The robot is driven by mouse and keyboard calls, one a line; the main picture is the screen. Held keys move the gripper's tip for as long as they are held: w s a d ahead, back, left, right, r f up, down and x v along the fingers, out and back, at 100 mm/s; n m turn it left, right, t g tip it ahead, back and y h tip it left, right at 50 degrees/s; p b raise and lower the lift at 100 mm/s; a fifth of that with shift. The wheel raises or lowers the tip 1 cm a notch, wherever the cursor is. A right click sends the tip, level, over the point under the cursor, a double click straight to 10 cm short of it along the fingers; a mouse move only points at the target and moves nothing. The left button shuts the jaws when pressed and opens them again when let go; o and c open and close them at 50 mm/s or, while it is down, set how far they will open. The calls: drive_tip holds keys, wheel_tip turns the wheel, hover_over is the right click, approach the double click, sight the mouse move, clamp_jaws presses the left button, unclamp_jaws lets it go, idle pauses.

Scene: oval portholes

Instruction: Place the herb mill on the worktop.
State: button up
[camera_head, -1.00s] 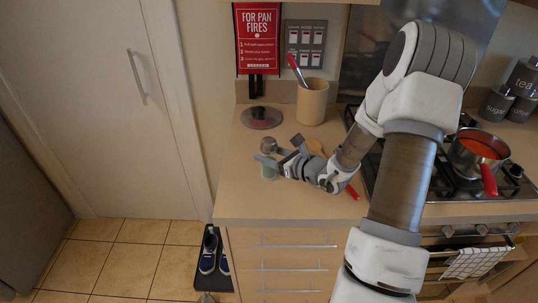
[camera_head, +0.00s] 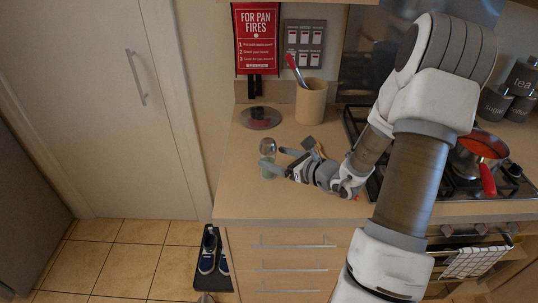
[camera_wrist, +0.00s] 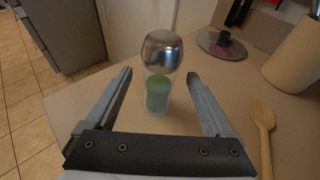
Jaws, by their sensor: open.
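The herb mill (camera_wrist: 157,90) is a clear cylinder with green contents and a shiny metal cap. It stands upright on the beige worktop (camera_wrist: 122,117). In the head view the herb mill (camera_head: 267,160) is near the left part of the worktop (camera_head: 250,200). In the head view my gripper (camera_head: 279,161) is just right of the mill.
A wooden spoon (camera_wrist: 263,130) lies to the right. A glass lid (camera_head: 261,118) and a utensil pot (camera_head: 311,101) stand behind. A red pan (camera_head: 480,155) is on the hob at right. The worktop's left edge is close to the mill.

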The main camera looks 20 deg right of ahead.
drive_tip(key=v, duration=0.8)
drive_tip(key=shift+s+r, duration=0.1)
drive_tip(key=shift+s, duration=0.05)
drive_tip(key=s+a+r+n+g+y, duration=0.1)
drive_tip(key=s+a+r+n+g, duration=0.15)
drive_tip(key=a+n, duration=0.35)
drive_tip(key=s+a+r+n+g+y, duration=0.1)
drive_tip(key=s+a+r+n+g, duration=0.2)
drive_tip(key=a+n, duration=0.35)
drive_tip(key=s+a+r+n+g+y, duration=0.2)
drive_tip(key=a+n+g, duration=0.2)
drive_tip(key=a+n, duration=0.2)
drive_tip(key=s+d+r+n+t+h, duration=0.1)
drive_tip(key=s+d+r+n+h, duration=0.2)
drive_tip(key=s+r+n+h, duration=0.5)
drive_tip(key=shift+s+d+n+h, duration=0.35)
drive_tip(key=shift+s+n+h, duration=0.55)
drive_tip(key=shift+n, duration=1.65)
